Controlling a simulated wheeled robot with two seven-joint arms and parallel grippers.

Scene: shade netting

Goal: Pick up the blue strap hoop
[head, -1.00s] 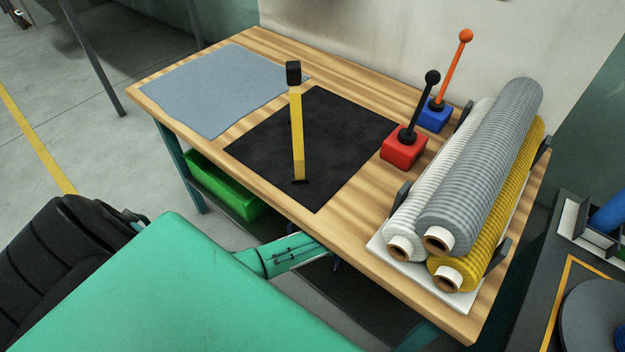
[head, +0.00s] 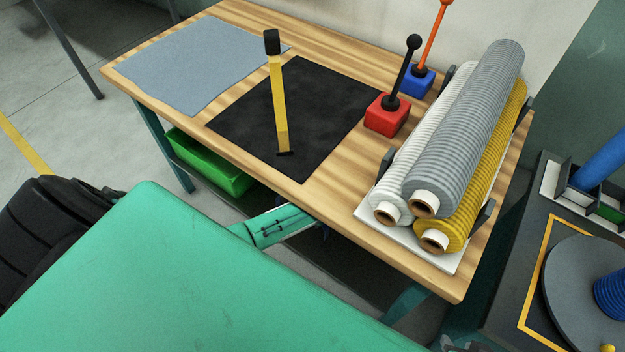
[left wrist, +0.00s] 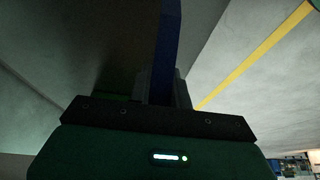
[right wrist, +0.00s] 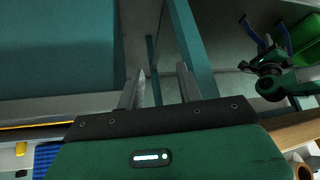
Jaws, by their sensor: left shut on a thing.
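In the left wrist view, a blue strap (left wrist: 169,45) runs straight up the picture from between the fingers of my left gripper (left wrist: 167,90). This gripper is shut on it; I take it for the blue strap hoop. Only part of it shows, not its full loop. In the right wrist view, my right gripper (right wrist: 160,88) is open, its fingers well apart and nothing between them. The head view does not clearly show the hoop.
A green bin (head: 205,165) sits below. A dark bench with a turntable (head: 570,290) stands right.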

